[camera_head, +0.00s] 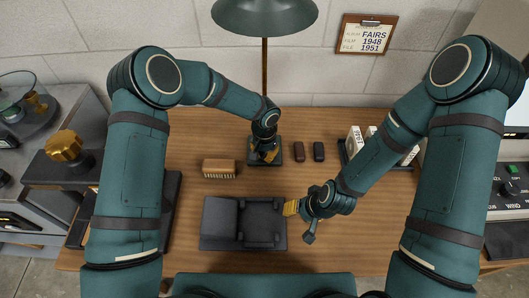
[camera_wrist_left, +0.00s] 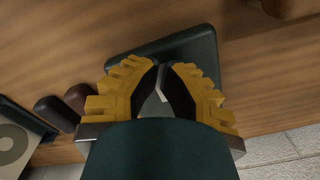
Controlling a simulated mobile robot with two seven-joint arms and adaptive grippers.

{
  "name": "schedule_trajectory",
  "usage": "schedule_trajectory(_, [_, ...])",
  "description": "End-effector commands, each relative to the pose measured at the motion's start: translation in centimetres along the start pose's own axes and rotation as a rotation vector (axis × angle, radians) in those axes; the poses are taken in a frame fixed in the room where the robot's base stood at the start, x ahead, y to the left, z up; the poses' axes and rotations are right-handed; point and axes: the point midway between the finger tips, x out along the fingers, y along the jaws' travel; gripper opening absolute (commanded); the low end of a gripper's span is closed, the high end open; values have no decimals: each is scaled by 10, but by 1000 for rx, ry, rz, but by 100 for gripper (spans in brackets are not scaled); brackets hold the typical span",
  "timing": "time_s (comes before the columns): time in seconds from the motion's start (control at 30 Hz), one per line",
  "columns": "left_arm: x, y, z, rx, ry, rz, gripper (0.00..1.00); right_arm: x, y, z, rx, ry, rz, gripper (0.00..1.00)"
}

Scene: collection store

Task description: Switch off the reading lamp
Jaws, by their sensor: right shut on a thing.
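The reading lamp has a green shade (camera_head: 264,14) at the top of the head view, on a thin brown pole (camera_head: 265,75). Its dark base (camera_head: 278,160) stands at the back middle of the table, and the base also shows in the left wrist view (camera_wrist_left: 205,45). My left gripper (camera_head: 266,155) points down just over the base. Its yellow fingertips (camera_wrist_left: 165,66) are close together, with a small light-coloured piece between the fingers; contact is not clear. My right gripper (camera_head: 290,208) is shut at the right side of a dark two-part device (camera_head: 222,222); what it grips is hidden.
A brush-like brown block (camera_head: 219,168) lies left of the lamp. Two small dark cases (camera_head: 299,151) lie right of it. White boxes (camera_head: 354,142) stand in a dark rack behind my right arm. A clipboard sign (camera_head: 367,35) hangs on the wall. The table's front right is clear.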

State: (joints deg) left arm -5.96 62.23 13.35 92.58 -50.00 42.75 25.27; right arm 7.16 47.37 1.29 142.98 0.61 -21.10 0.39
Motion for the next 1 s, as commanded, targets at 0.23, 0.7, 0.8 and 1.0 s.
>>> schedule_trajectory(0.23, [-7,0,0,0,0,0,0,4,5,4,11,-16,9,47])
schedule_trajectory(0.7, [-43,0,0,1,0,0,0,-11,0,3,12,-20,11,47])
schedule_trajectory(0.8, [-51,0,0,1,0,-1,0,-15,-2,3,11,-20,10,47])
schedule_trajectory(1.0, [-66,0,0,0,0,0,0,-22,-6,2,7,-20,8,47])
